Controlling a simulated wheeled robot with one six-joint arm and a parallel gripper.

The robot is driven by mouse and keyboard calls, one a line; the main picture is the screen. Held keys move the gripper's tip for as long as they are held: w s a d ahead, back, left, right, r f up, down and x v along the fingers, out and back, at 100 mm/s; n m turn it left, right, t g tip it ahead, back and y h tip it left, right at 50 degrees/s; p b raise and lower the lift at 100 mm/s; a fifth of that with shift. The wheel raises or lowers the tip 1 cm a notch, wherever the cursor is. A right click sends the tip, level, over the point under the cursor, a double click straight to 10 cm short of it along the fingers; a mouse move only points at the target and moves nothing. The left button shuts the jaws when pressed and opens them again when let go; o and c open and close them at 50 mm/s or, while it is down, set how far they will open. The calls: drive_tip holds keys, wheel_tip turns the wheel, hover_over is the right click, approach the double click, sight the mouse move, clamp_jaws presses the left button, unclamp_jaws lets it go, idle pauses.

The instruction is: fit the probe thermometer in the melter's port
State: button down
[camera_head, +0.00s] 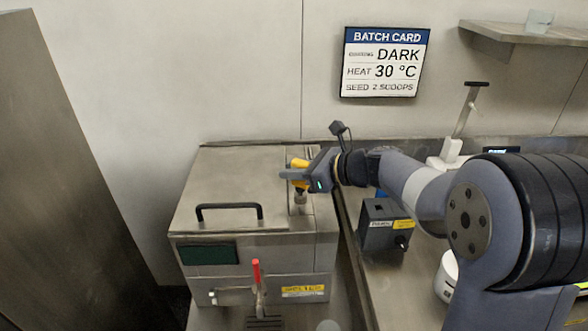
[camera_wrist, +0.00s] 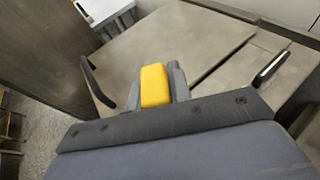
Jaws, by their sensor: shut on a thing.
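The melter (camera_head: 235,184) is a steel box with a black lid handle (camera_head: 229,206), a dark green panel and a red-handled tap (camera_head: 257,272). My gripper (camera_head: 292,176) is over the right part of its top, shut on the yellow probe thermometer (camera_head: 299,163). In the wrist view the yellow body of the thermometer (camera_wrist: 155,86) sits between the two grey fingers (camera_wrist: 157,84). A small metal fitting (camera_head: 300,197) shows just below the gripper, on or above the melter's top. I cannot tell whether the probe's stem is in the port; the fingers hide it.
A grey box with a yellow label (camera_head: 384,230) stands on the counter right of the melter, below my arm. A white device with a post (camera_head: 450,150) is behind. A batch card (camera_head: 385,62) and a shelf (camera_head: 520,34) are on the wall.

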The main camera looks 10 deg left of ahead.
drive_tip(key=shift+f+b, duration=0.45)
drive_tip(key=shift+f, duration=0.25)
drive_tip(key=c, duration=1.2)
unclamp_jaws()
drive_tip(key=v, duration=1.1)
drive_tip(key=shift+b, duration=0.3)
drive_tip(key=shift+a, duration=0.15)
